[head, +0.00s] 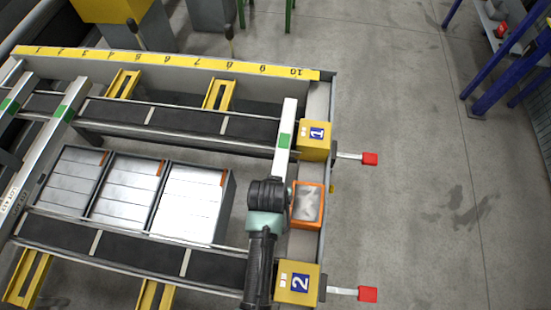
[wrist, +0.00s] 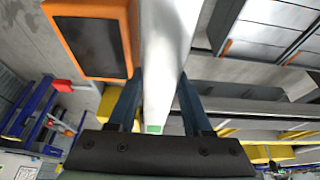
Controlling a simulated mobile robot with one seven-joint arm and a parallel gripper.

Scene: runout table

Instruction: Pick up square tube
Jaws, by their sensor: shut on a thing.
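A pale metal square tube (head: 286,155) with a green band lies crosswise at the right end of the runout table (head: 318,95). In the head view its far end reaches past the upper dark lane, beside yellow block 1; its near end is hidden by my arm. My gripper (head: 270,185) is at the tube's near part. In the wrist view, the blue fingers of my gripper (wrist: 160,95) are shut on the tube (wrist: 168,50), one on each side. I cannot tell whether the tube is clear of its support.
An orange-rimmed box (head: 307,205) sits just right of my gripper. Yellow blocks 1 (head: 314,140) and 2 (head: 297,284) have red-tipped rods. More square tubes (head: 45,155) lie at the left. Grey crates (head: 190,204) stand between the lanes.

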